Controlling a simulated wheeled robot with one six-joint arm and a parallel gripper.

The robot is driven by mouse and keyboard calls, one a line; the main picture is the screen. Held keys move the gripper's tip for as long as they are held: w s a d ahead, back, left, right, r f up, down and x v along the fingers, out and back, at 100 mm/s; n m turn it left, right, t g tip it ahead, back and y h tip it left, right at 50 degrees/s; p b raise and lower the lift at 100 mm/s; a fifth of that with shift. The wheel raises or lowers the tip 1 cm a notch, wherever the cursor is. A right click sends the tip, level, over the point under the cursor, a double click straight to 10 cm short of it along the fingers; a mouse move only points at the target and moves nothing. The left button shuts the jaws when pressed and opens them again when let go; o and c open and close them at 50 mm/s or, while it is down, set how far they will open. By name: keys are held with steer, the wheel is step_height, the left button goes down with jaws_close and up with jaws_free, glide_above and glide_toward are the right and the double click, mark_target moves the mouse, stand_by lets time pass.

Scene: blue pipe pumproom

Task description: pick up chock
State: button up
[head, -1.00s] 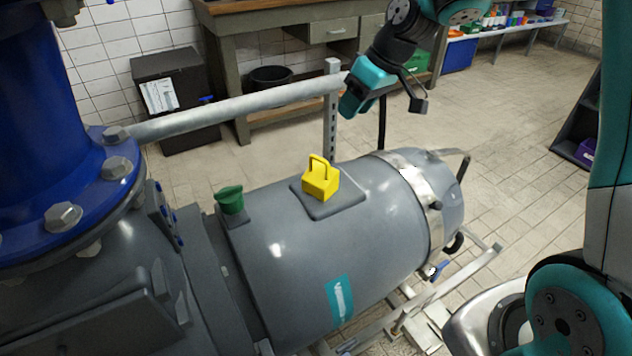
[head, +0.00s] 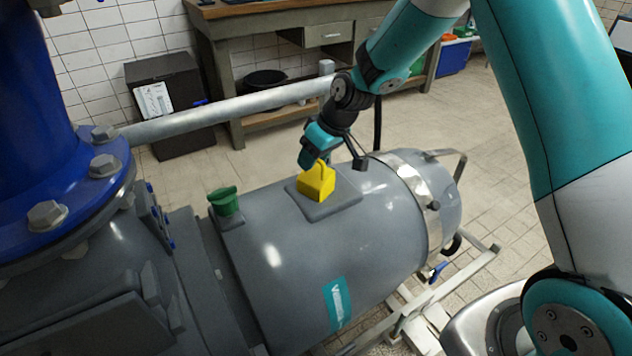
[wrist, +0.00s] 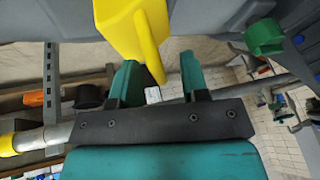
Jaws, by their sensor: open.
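The yellow chock (head: 317,184), a block with a loop handle on top, sits on a flat grey pad on the big grey motor housing. My gripper (head: 315,162) is just above it in the head view, and its fingers hide part of the handle. In the wrist view the chock (wrist: 131,27) comes in from the top edge. Its handle reaches down between the two teal fingers of my gripper (wrist: 158,70), which are apart. I see a gap between the handle and each finger; whether the handle lies fully within their depth is hard to tell.
A green cap (head: 225,201) stands on the grey housing (head: 290,265) left of the chock. A grey rail (head: 240,103) runs behind it. A blue pipe flange (head: 60,190) rises at the left. A workbench (head: 220,60) and a black bin (head: 170,105) stand farther back.

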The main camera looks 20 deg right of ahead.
steer(key=shift+a+f, duration=0.1)
steer(key=shift+f, duration=0.15)
jaws_close()
stand_by(0.3)
